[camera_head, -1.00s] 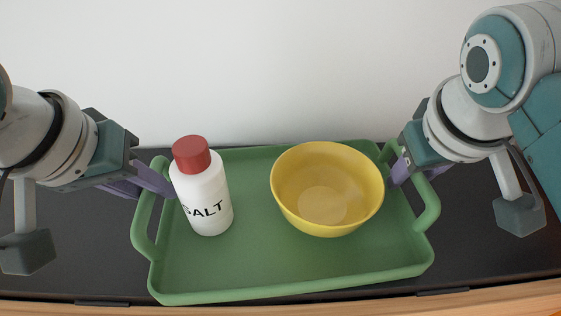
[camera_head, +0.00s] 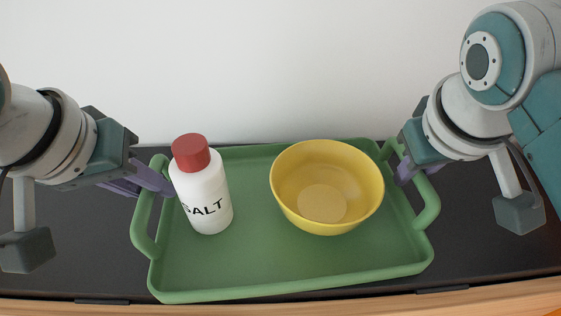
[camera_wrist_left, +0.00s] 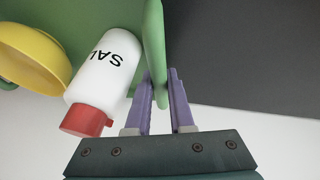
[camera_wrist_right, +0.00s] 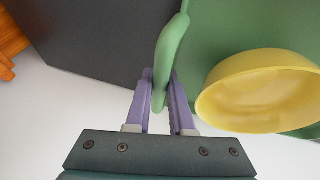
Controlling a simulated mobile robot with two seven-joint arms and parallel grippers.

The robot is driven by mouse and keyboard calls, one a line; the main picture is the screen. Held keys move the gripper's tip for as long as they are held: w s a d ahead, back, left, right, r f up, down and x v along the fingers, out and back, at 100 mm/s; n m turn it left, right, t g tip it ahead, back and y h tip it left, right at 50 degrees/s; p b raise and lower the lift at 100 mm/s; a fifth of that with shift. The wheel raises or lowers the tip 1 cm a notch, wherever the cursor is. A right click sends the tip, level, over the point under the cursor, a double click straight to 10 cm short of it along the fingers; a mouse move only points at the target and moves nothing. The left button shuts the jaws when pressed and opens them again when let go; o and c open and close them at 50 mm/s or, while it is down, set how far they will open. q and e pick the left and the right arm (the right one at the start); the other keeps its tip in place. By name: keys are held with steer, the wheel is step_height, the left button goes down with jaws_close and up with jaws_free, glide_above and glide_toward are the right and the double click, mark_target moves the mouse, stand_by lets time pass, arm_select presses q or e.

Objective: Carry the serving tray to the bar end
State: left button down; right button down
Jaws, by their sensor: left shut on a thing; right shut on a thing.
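The green serving tray (camera_head: 290,268) lies over a dark surface, with a loop handle at each short end. A white salt bottle with a red cap (camera_head: 203,190) stands on its left part, and a yellow bowl (camera_head: 325,190) sits right of centre. My left gripper (camera_head: 165,187) is shut on the left handle; its purple fingers straddle the handle (camera_wrist_left: 155,60) in the left wrist view. My right gripper (camera_head: 403,172) is shut on the right handle, which also shows between the fingers in the right wrist view (camera_wrist_right: 168,60).
The dark surface (camera_head: 90,240) extends on both sides of the tray, with a pale wooden edge (camera_head: 300,302) along the front. A plain white wall (camera_head: 280,70) stands behind. Orange-brown wooden pieces (camera_wrist_right: 10,45) show at the left in the right wrist view.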

arm_select(q)
steer(key=shift+r, duration=0.15)
arm_select(e)
steer(key=shift+r, duration=0.15)
stand_by(0.5)
